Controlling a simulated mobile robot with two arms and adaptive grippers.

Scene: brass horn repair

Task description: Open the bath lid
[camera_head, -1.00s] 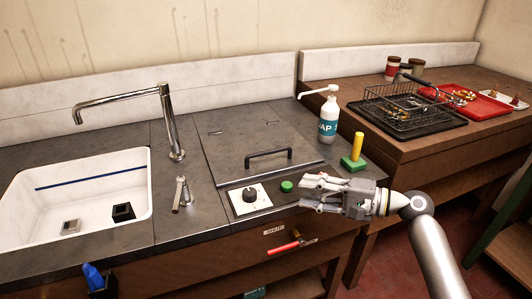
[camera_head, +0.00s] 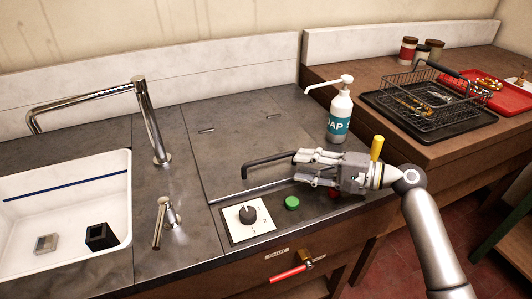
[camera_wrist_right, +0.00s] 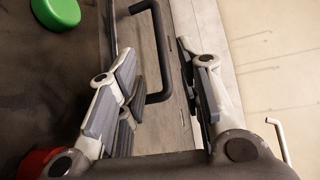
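The bath lid (camera_head: 240,145) is a flat grey metal plate, lying shut in the dark counter. Its black bar handle (camera_head: 262,164) is near the front edge; the right end is hidden behind my right gripper in the head view. My right gripper (camera_head: 302,168) is open at the handle's right end. In the right wrist view the gripper (camera_wrist_right: 165,85) has its finger pads apart, with part of the handle (camera_wrist_right: 158,95) showing in the gap between them. I cannot tell whether the fingers touch it. My left gripper is not in view.
A white panel with a black knob (camera_head: 247,214) and a green button (camera_head: 292,202) sit in front of the lid. A soap bottle (camera_head: 340,115) stands behind my gripper. A sink (camera_head: 60,180) and tap (camera_head: 150,120) are left; a wire basket (camera_head: 425,105) is right.

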